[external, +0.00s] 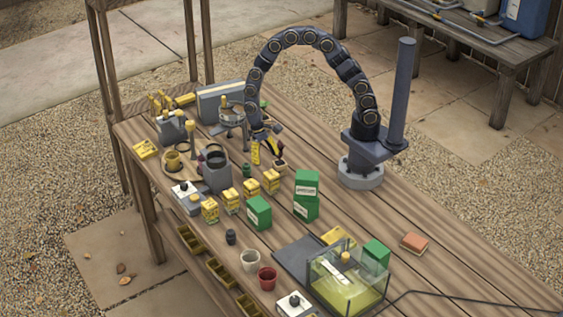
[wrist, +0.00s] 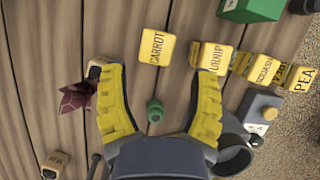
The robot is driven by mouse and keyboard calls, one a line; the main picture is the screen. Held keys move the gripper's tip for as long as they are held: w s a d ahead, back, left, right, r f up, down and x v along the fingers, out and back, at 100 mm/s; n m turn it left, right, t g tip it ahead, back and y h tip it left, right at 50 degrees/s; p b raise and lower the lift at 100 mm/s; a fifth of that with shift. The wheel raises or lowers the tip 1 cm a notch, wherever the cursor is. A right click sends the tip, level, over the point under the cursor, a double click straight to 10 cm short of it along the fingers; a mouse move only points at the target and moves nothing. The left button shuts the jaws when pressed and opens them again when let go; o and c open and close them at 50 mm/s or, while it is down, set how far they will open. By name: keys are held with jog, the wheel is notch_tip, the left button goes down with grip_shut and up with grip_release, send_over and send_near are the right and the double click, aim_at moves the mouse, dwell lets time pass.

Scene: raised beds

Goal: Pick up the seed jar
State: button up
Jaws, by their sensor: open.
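A small green jar (wrist: 154,111), which may be the seed jar, stands on the planks in the wrist view, between the two yellow fingers in the picture. It also shows in the external view (external: 246,170), just below my gripper (external: 265,157). In the wrist view my gripper (wrist: 152,75) is open and points down at the table, with nothing held. I cannot tell exactly how high the fingertips are above the jar. A dark jar (external: 231,237) stands farther forward on the table. I see no label naming either jar.
Yellow seed packets, including carrot (wrist: 157,48) and turnip (wrist: 211,57), stand close by. A dark red plant (wrist: 77,97) is beside the left finger. A grey can (external: 215,172) and green boxes (external: 258,212) are near. Bare planks lie right of the boxes.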

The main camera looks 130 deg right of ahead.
aim_at(269, 172)
jog(key=shift+d+f+m, duration=0.3)
jog(key=shift+d+f, duration=0.15)
jog(key=shift+f, duration=0.45)
jog(key=x, duration=0.7)
jog(key=shift+s+a, duration=0.2)
jog(key=shift+a, duration=0.05)
jog(key=c, duration=0.9)
